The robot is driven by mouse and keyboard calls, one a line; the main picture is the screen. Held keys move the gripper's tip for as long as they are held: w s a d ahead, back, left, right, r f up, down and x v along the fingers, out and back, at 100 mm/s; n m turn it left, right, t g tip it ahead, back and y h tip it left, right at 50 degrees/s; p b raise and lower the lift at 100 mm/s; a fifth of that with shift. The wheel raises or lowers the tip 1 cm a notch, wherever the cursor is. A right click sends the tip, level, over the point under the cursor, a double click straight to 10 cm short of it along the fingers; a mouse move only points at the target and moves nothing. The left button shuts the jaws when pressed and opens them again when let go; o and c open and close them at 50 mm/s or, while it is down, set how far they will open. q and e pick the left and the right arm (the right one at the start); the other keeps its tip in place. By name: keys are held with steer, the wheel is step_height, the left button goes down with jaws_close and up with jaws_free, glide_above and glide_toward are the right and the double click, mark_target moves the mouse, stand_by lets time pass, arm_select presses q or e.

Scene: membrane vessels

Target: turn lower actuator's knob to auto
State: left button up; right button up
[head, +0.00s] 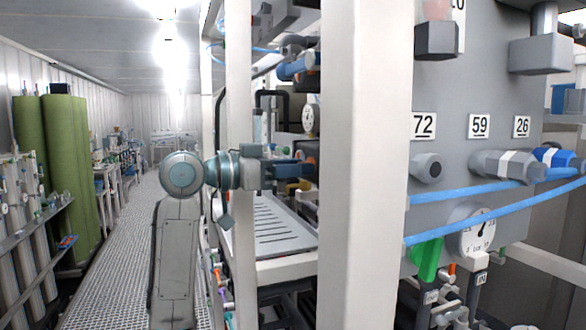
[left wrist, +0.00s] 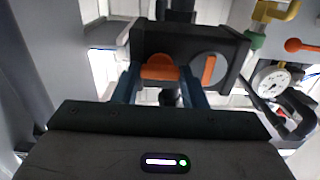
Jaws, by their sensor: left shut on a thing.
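A dark grey actuator (left wrist: 232,50) fills the upper middle of the left wrist view. It carries an orange knob (left wrist: 160,66) and, to its right, a round grey face with an orange bar (left wrist: 209,70). My left gripper (left wrist: 161,80) has its blue fingers on both sides of the orange knob and is shut on it. In the head view my left gripper (head: 306,171) reaches right into the rack, with its fingertips at the actuator, which is mostly hidden behind the white post. The knob's label is not readable. My right gripper is not in view.
A white upright post (head: 362,200) stands just right of my left gripper. A grey perforated tray (head: 275,235) lies below it. A pressure gauge (left wrist: 271,79), an orange handle (left wrist: 301,46) and a yellow fitting (left wrist: 278,11) are close by on the right. The grated aisle (head: 115,275) is clear.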

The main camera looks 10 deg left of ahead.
arm_select(q)
steer(key=o, duration=1)
steer(key=b+v, duration=0.3)
steer(key=v, duration=0.7)
steer(key=shift+s+a+b, duration=0.25)
steer(key=shift+a+b, duration=0.1)
